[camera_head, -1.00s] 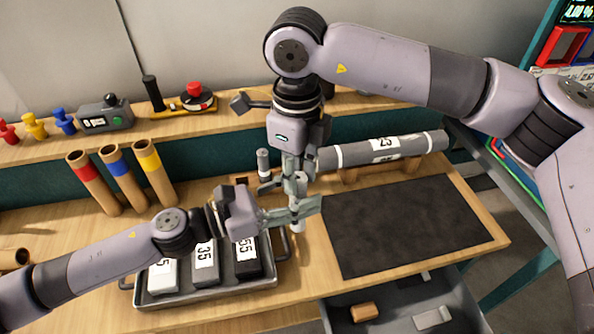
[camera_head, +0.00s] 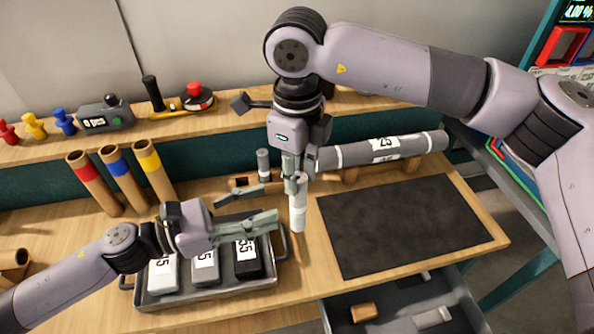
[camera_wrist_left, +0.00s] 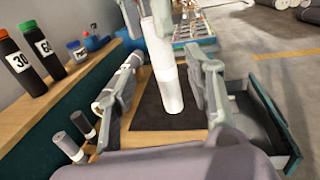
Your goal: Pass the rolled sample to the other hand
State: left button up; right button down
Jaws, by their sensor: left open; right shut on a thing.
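The rolled sample (camera_head: 298,212) is a slim pale grey-white cylinder. It hangs upright from my right gripper (camera_head: 294,184), which is shut on its upper part, above the table. My left gripper (camera_head: 268,203) is open and empty, just left of the roll, its fingers spread and pointing towards it. In the left wrist view the roll (camera_wrist_left: 169,88) stands in the gap between my left fingers, farther out, touching neither. Part of my right gripper shows at the top of that view, over the roll's upper end.
A tray (camera_head: 205,296) with several labelled blocks lies below my left gripper. A dark mat (camera_head: 405,225) is at right. A large grey roll (camera_head: 400,148) rests on wooden supports behind it. An open drawer (camera_head: 395,310) is in front. Tubes with coloured bands (camera_head: 125,182) stand at left.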

pick_arm(q)
jog(key=s+a+f+n, duration=0.1)
jog(key=s+f+n, duration=0.2)
jog(key=f+n, duration=0.35)
jog(key=s+a+f+n, duration=0.2)
jog(key=s+f+n, duration=0.1)
jog(key=f, duration=0.6)
jog(key=s+d+f+n+y, duration=0.1)
jog(key=s+d+f+n, duration=0.2)
jog(key=s+f+n, duration=0.5)
jog(key=s+d+f+n+y, duration=0.1)
jog(key=s+d+f+n, duration=0.25)
jog(key=f+n, duration=0.45)
jog(key=a+f+n+y, duration=0.5)
jog(key=a+f, duration=0.2)
jog(key=f, duration=0.4)
jog(key=a+f+n+y, duration=0.5)
jog(key=a+f+n, duration=0.15)
jog(key=f, duration=0.35)
jog(key=s+a+f+n+g+y, duration=0.2)
jog(key=s+f+n+g, duration=0.1)
jog(key=s, duration=0.5)
jog(key=s+a+f+n+g+y, duration=0.2)
jog(key=s+f+n+g, duration=0.1)
jog(key=s+f+n, duration=0.3)
notch_tip(320, 180, down, 2)
jog(key=shift+s+a+f+g, duration=0.15)
jog(key=shift+s+f+g, duration=0.2)
jog(key=shift+s, duration=0.9)
jog(key=shift+r, duration=0.1)
